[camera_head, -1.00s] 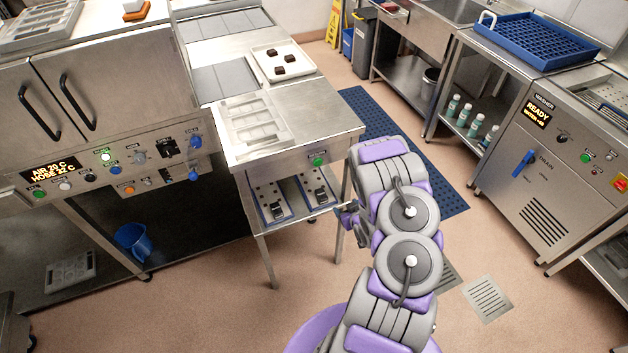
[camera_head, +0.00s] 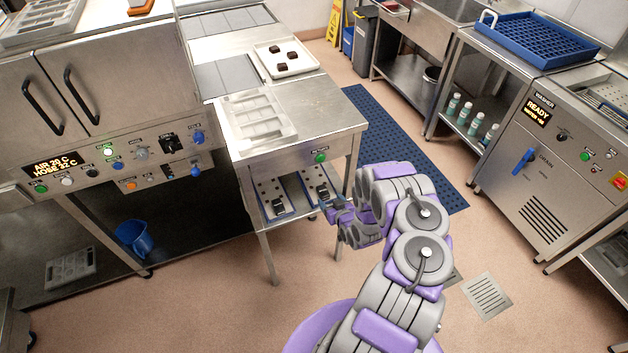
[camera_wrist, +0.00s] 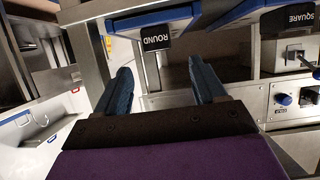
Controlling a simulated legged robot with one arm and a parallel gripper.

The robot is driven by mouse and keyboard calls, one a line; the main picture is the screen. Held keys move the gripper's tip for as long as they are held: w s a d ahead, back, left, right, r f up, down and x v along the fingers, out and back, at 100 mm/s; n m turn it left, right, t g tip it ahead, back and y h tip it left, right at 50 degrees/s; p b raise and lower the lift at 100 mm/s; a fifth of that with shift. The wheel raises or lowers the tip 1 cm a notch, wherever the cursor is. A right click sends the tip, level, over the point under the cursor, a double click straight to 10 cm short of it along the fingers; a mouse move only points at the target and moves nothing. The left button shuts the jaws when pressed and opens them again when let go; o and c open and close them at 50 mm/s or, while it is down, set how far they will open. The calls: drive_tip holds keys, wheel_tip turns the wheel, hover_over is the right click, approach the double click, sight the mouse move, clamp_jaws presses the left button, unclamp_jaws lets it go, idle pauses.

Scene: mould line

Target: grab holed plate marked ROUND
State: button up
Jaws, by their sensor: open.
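The plate marked ROUND (camera_wrist: 152,19) shows at the top of the wrist view, with a blue edge and a dark label on its end. My gripper (camera_wrist: 163,86) is open and empty, its two blue fingers spread apart, with the label beyond and between them. In the head view my gripper (camera_head: 330,204) is at the front of the shelf under the steel table, close to the right-hand holed plate (camera_head: 307,188). No marking is readable there. The plate marked SQUARE (camera_wrist: 285,10) is at the wrist view's upper right; a second holed plate (camera_head: 273,196) lies to the left on the shelf.
The steel table (camera_head: 325,105) carries a pale mould (camera_head: 258,118) and a white tray (camera_head: 285,60) with dark pieces. Its front leg (camera_head: 268,258) stands close by. A cabinet with knobs (camera_head: 110,160) is at left. Floor right of my arm is open.

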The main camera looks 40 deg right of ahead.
sight(324, 191)
drive_tip(key=x, duration=0.3)
drive_tip(key=shift+w+d+f+b, duration=0.25)
drive_tip(key=shift+w+d+b, duration=0.05)
drive_tip(key=shift+d+b, duration=0.05)
drive_tip(key=b+x, duration=0.1)
drive_tip(key=x, duration=0.3)
drive_tip(key=shift+w+a+r, duration=0.15)
drive_tip(key=shift+w+b, duration=0.25)
drive_tip(key=shift+b, duration=0.05)
drive_tip(key=shift+w, duration=0.1)
drive_tip(key=shift+c, duration=0.5)
drive_tip(key=c, duration=1.2)
